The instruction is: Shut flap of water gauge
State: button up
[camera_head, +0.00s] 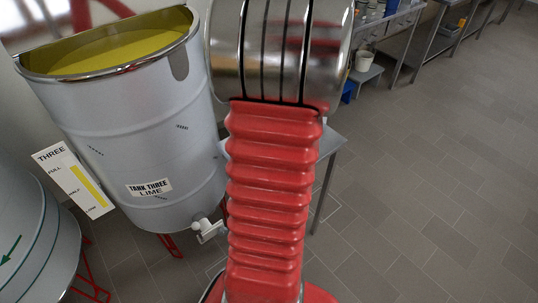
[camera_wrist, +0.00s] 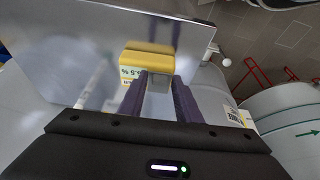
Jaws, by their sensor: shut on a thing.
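My gripper (camera_wrist: 158,85) shows in the wrist view with its two purple fingers close together. They are shut on a small grey piece (camera_wrist: 159,84) between the fingertips. Right beyond the tips a yellow block with a white face (camera_wrist: 130,74) rests on a shiny metal top; part of a percent marking reads upside down on it. It may be the water gauge, and the grey piece may be its flap, but I cannot tell for sure. In the head view my red arm hides the gripper and this block.
The metal table (camera_head: 328,146) stands behind my arm. The white tank labelled TANK THREE LIME (camera_head: 140,140) holds yellow liquid and has a tap (camera_head: 210,230) low down. A level board (camera_head: 75,180) stands left of it. Grey tiled floor (camera_head: 440,170) is clear at the right.

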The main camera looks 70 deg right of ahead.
jog(key=shift+s+f, duration=0.1)
jog(key=shift+f, duration=0.05)
dwell(0.4)
jog(key=o, duration=0.8)
jog(key=v, duration=1.3)
jog(key=shift+s+a+r, duration=0.2)
jog(key=shift+s+r, duration=0.05)
jog(key=shift+s, duration=0.05)
jog(key=shift+w, duration=0.1)
